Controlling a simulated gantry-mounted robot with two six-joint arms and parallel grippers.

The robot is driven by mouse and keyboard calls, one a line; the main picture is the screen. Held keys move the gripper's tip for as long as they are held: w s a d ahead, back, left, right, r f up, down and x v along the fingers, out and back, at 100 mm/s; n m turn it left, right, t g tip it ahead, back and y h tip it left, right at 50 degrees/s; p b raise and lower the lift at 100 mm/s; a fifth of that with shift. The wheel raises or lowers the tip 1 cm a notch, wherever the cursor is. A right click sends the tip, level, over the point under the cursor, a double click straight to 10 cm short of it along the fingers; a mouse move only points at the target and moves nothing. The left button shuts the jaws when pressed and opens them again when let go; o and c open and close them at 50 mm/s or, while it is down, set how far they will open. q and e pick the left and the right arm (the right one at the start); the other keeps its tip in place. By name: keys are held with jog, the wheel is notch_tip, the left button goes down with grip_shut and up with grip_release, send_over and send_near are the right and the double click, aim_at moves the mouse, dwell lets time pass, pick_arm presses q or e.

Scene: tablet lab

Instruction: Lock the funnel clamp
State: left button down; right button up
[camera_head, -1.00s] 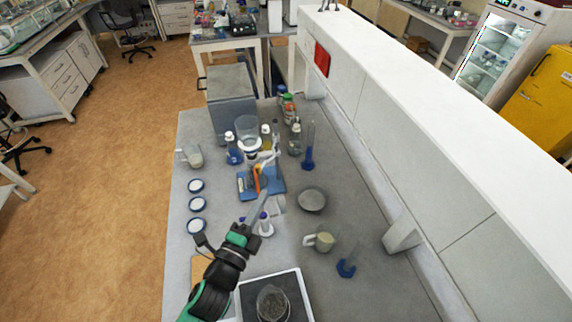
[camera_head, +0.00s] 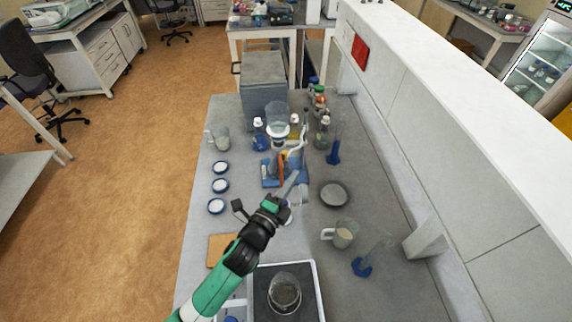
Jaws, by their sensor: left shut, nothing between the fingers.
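The filter funnel (camera_head: 277,117) stands upright as a clear cup on a white base, above a blue stand (camera_head: 270,181) in the middle of the bench. An orange clamp lever (camera_head: 282,170) shows just below the funnel, beside a white curved part (camera_head: 300,145). My left gripper (camera_head: 292,184) is shut and empty. Its fingertips point up toward the stand, at the lower right of the orange lever. I cannot tell whether they touch anything. The gripper hides part of the stand's near side. My right gripper is not in view.
White-lidded dishes (camera_head: 219,186) line the left edge. A grey bowl (camera_head: 334,194), a beaker of powder (camera_head: 343,236) and a blue-based cylinder (camera_head: 362,267) stand to the right. A glass beaker (camera_head: 285,293) sits on a dark tray in front. Bottles (camera_head: 319,97) crowd the back.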

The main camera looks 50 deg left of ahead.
pick_arm(q)
jog(key=a+p, duration=0.1)
jog(key=w+a, duration=0.1)
jog(key=a, duration=0.1)
jog(key=w+a+p, duration=0.1)
jog(key=shift+w+a+p, duration=0.2)
jog(key=shift+a+p, duration=0.15)
jog(key=shift+a, duration=0.05)
